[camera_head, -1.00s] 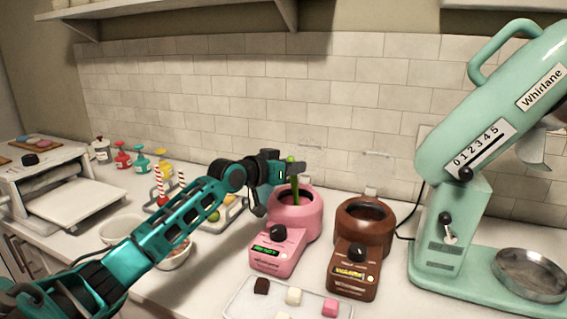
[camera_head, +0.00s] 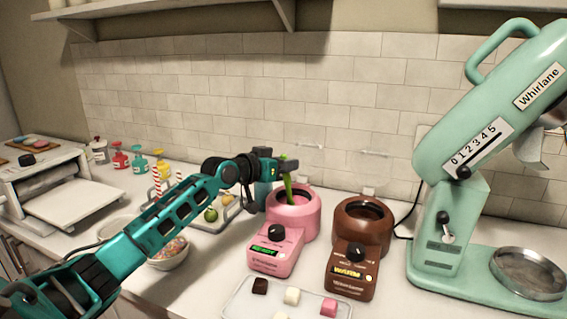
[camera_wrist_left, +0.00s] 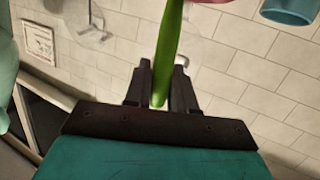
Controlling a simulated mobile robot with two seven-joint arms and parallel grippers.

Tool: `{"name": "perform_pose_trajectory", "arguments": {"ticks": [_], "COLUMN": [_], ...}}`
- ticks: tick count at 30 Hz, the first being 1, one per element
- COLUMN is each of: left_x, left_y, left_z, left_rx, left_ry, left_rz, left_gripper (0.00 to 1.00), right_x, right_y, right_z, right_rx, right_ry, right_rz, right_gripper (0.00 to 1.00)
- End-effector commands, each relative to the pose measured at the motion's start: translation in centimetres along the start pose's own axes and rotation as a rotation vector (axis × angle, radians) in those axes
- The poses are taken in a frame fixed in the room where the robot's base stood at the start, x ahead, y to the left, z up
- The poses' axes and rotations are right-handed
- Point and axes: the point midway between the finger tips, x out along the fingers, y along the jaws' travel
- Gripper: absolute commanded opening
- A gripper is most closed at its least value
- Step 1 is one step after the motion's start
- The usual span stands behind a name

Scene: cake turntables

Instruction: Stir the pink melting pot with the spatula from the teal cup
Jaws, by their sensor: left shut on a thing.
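The pink melting pot (camera_head: 310,216) stands on the counter right of the middle in the head view, its round mouth open. My left gripper (camera_head: 286,164) is above the pot's rear left rim, shut on the green spatula (camera_head: 288,186). The spatula points down into the pot, slightly tilted, and its lower end is hidden inside. In the left wrist view the green handle (camera_wrist_left: 169,50) runs between the fingers (camera_wrist_left: 160,82). A teal rounded object (camera_wrist_left: 288,12) at the top right there may be the cup. My right gripper is not in view.
A brown melting pot (camera_head: 378,228) stands close right of the pink one. A tray with cubes (camera_head: 245,300) lies in front. A mint stand mixer (camera_head: 445,230) fills the right. A bowl of sprinkles (camera_head: 168,262) and a grey tray (camera_head: 230,222) are at left, near my arm.

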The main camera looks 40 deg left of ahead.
Motion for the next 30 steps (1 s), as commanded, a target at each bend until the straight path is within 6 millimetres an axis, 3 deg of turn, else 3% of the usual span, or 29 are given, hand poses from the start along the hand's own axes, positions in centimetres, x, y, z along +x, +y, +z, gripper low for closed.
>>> {"name": "perform_pose_trajectory", "arguments": {"ticks": [24, 30], "left_x": [-1.0, -1.1], "left_y": [0.4, 0.5], "left_z": [-4.9, -5.3], "left_rx": [0.001, 0.001], "left_ry": [0.003, 0.001], "left_rz": [0.000, 0.000], "left_gripper": [0.00, 0.00], "right_x": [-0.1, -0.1], "right_y": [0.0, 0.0], "right_z": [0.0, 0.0], "right_rx": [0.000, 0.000], "right_ry": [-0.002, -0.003], "right_rz": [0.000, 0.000], "right_gripper": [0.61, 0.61]}}
